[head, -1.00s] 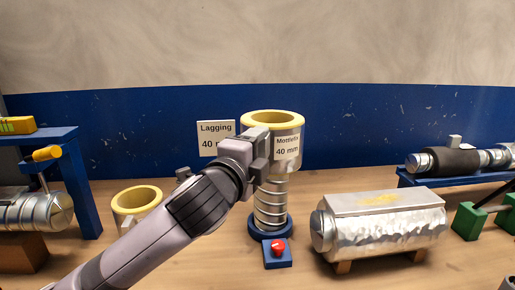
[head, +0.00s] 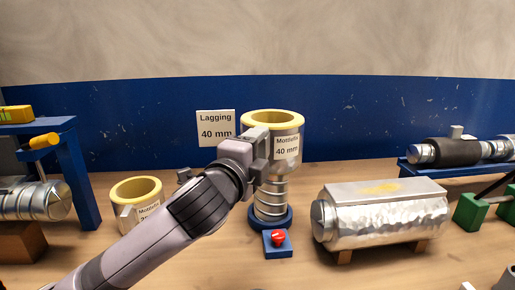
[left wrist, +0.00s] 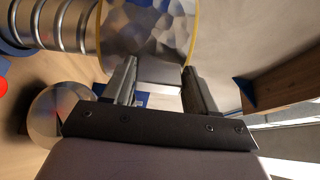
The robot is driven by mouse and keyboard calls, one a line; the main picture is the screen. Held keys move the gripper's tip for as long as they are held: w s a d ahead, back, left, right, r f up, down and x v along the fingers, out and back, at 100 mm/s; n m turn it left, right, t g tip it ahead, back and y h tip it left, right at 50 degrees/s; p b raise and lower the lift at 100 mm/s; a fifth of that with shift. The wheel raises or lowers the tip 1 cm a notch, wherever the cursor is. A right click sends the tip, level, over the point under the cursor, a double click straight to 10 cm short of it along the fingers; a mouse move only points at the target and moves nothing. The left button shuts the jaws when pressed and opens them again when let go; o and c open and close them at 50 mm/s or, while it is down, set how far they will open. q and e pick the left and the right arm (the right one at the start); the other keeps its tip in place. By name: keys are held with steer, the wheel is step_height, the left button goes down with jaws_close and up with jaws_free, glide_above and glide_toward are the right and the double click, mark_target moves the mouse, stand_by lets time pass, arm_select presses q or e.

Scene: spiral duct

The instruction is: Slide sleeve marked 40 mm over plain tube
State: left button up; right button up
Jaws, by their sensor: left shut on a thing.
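The sleeve marked 40 mm (head: 289,150) is a mottled silver shell with a thick yellow lining, upright above a blue base (head: 253,222). A ribbed silver spiral tube (head: 270,198) stands on that base and runs up to the sleeve's lower end. It also shows in the left wrist view (left wrist: 62,25), meeting the sleeve (left wrist: 150,28). How far the tube reaches inside is hidden. My left gripper (head: 260,160) is shut on the sleeve's grey grip block (left wrist: 160,74) at the sleeve's side. My right gripper does not show.
A second yellow-lined sleeve (head: 136,189) stands left, partly behind my arm. A red button (head: 278,238) sits in front of the base. A foil-clad duct (head: 385,215) lies right. A "Lagging 40 mm" sign (head: 216,128) stands behind. Blue benches flank both sides.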

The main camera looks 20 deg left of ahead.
arm_select(q)
steer(key=shift+f+b, duration=0.75)
steer(key=shift+f, duration=0.55)
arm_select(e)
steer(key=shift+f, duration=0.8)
arm_select(q)
steer(key=shift+f, duration=0.2)
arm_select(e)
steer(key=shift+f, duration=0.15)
